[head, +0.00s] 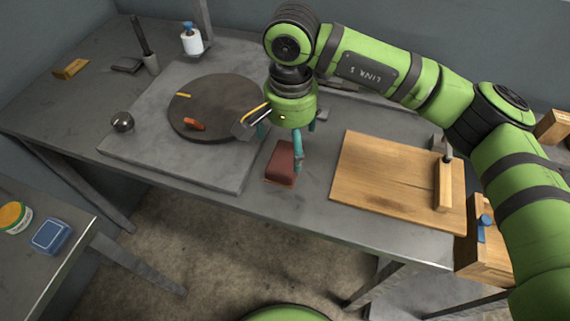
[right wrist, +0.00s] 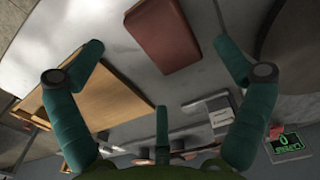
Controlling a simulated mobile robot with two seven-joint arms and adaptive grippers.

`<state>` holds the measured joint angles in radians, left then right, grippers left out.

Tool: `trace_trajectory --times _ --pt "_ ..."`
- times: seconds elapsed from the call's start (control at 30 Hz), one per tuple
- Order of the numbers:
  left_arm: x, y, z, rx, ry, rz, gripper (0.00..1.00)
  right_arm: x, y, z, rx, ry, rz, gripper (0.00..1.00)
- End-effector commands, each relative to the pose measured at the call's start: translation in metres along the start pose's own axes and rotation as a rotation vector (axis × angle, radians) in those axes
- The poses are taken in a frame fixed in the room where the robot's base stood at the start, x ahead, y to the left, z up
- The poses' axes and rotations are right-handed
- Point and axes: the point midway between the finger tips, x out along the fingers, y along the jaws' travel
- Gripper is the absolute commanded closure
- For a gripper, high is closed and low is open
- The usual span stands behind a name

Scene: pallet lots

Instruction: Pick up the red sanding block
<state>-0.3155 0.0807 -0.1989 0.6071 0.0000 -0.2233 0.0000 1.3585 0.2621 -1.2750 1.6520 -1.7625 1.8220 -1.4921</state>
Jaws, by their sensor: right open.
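The red sanding block (head: 281,163) lies on the grey workbench near its front edge, between the round dark disc and the wooden board. In the right wrist view the block (right wrist: 162,36) lies ahead, between the two side fingers and apart from them. My right gripper (head: 285,146) is open and empty, with teal fingers above and just behind the block in the head view. It also shows in the right wrist view (right wrist: 165,70) with its fingers spread. My left gripper is not in view.
The dark round disc (head: 215,105) with a small orange piece (head: 194,124) is left of the block. A wooden board (head: 385,180) lies to the right. A metal ball (head: 122,121) sits at the left. Bare bench (head: 315,185) separates block and board.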

Motion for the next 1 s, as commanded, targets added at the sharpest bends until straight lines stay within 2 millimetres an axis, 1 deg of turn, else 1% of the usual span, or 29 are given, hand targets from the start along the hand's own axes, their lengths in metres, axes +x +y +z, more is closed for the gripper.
trace_trajectory --times 0.03,0.17,0.3,0.4,0.53,0.73,0.77,0.8,0.87,0.9,0.93,1.0 --pt "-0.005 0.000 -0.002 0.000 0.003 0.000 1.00 0.003 0.001 0.001 0.000 -0.003 0.001 0.00" --pt "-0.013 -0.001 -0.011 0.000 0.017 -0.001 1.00 0.017 0.002 0.001 0.000 -0.005 0.002 0.00" --pt "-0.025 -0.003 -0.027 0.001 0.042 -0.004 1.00 0.038 0.005 0.002 0.000 -0.006 0.003 0.00" --pt "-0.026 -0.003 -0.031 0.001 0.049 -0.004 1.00 0.052 0.004 0.001 0.002 -0.003 0.001 0.00" --pt "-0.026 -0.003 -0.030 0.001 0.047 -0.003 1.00 0.060 0.004 0.001 0.000 -0.002 0.000 0.00" --pt "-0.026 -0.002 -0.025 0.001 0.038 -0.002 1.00 0.061 0.004 0.001 -0.001 0.000 0.000 0.00" --pt "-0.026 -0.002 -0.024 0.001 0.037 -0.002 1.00 0.061 0.004 0.001 -0.001 0.000 0.000 0.12" --pt "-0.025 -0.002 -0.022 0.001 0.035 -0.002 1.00 0.061 0.004 0.001 -0.001 0.000 0.000 0.28" --pt "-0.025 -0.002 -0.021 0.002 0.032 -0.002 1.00 0.060 0.004 0.001 -0.001 -0.001 0.000 0.52" --pt "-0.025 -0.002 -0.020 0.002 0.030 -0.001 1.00 0.061 0.004 0.001 0.000 -0.001 0.000 0.68" --pt "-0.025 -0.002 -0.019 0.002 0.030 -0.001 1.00 0.061 0.004 0.001 0.000 -0.001 0.000 0.72" --pt "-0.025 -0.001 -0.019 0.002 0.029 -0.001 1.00 0.060 0.004 0.001 0.000 -0.001 0.000 0.72"
